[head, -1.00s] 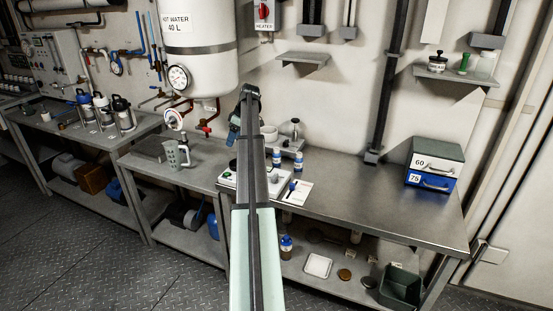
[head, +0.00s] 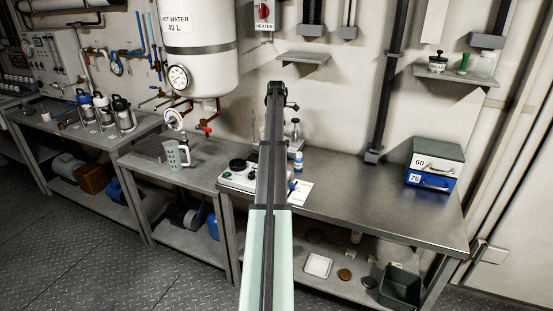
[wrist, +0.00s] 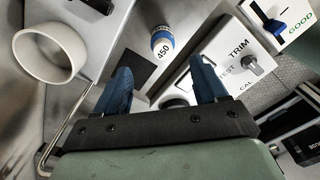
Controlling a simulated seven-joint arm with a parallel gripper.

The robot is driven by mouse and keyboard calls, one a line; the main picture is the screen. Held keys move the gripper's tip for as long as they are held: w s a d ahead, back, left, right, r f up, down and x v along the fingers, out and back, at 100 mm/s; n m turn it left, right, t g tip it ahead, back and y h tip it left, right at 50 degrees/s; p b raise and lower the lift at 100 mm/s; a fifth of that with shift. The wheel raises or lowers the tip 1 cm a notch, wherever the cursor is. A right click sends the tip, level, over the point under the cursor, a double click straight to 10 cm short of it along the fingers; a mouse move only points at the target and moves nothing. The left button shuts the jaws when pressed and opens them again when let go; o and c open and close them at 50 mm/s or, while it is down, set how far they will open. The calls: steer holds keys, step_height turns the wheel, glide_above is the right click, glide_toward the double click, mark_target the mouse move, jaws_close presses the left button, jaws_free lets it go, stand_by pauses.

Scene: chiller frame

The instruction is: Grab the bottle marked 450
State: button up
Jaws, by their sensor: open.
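The bottle marked 450 (wrist: 162,41) shows in the wrist view, with a white number label and a blue band. It lies beyond the fingertips, between their lines, and is not touched. My gripper (wrist: 160,66) is open and empty, its two blue fingers pointing toward the bottle. In the head view my arm hides the gripper. One small blue-and-white bottle (head: 299,162) stands on the bench just right of my arm there; its marking is too small to read.
A white panel with a knob and the word TRIM (wrist: 238,52) is close to the right finger. A white cup (wrist: 48,52) is at left in the wrist view. A drawer box marked 60 and 75 (head: 433,166) stands at the right; the bench (head: 365,195) before it is clear.

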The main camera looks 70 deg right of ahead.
step_height(320, 180, down, 6)
steer(key=shift+r, duration=0.1)
steer(key=shift+a+f, duration=0.15)
steer(key=shift+f, duration=1.15)
steer(key=shift+a+f, duration=0.15)
steer(key=shift+f, duration=1.15)
steer(key=c, duration=1.1)
steer(key=shift+c, duration=0.3)
steer(key=shift+r, duration=0.2)
